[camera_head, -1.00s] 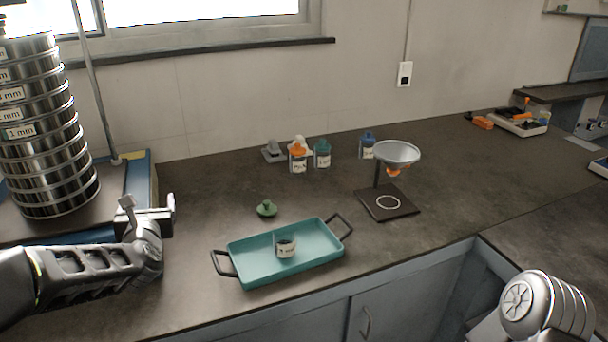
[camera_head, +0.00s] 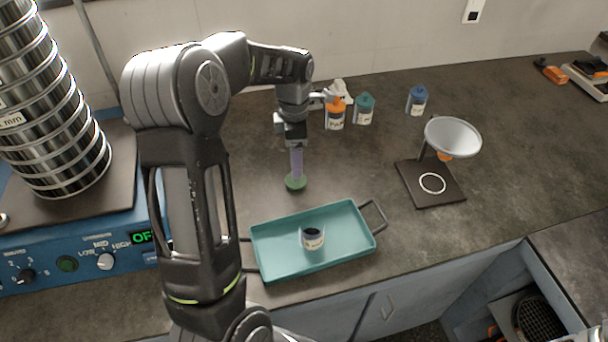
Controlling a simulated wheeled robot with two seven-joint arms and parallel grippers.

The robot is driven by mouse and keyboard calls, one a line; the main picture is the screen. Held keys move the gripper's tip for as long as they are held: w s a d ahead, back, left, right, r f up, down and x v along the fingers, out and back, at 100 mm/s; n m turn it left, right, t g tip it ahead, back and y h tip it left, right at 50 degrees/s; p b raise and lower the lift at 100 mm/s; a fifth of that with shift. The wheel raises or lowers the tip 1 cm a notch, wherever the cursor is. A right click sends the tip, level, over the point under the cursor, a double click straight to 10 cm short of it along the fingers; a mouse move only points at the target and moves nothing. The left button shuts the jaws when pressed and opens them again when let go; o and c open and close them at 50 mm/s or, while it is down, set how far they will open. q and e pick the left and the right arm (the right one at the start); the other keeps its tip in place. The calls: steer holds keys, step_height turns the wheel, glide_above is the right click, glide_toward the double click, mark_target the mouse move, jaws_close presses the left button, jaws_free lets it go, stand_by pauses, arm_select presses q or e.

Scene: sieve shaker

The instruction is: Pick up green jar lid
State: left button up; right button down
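The green jar lid (camera_head: 296,183) lies on the dark bench just behind the teal tray. My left gripper (camera_head: 296,165) points straight down over it, its violet-tinted fingertip area reaching to the lid's top. The finger gap is not clear from this angle, so I cannot tell whether it grips the lid. A small open jar with a white label (camera_head: 312,238) stands in the teal tray (camera_head: 345,213). My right gripper is not in view.
Orange (camera_head: 336,112), teal (camera_head: 364,108) and blue (camera_head: 417,100) lidded jars stand behind. A funnel stand (camera_head: 430,185) is at right. The sieve stack (camera_head: 50,125) on its blue shaker (camera_head: 85,262) is at left. Bench right of the stand is clear.

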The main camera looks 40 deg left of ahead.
mark_target(294, 184)
arm_select(q)
steer(key=shift+w+f, duration=0.1)
steer(key=shift+f, duration=0.05)
steer(key=shift+f, duration=1.25)
steer(key=shift+f, duration=0.1)
steer(key=shift+f+p, duration=0.35)
steer(key=shift+p, duration=0.1)
step_height(294, 184, down, 4)
steer(key=shift+a+r+p, duration=0.1)
steer(key=shift+r+p, duration=0.1)
steer(key=shift+p, duration=0.35)
steer(key=shift+f, duration=0.35)
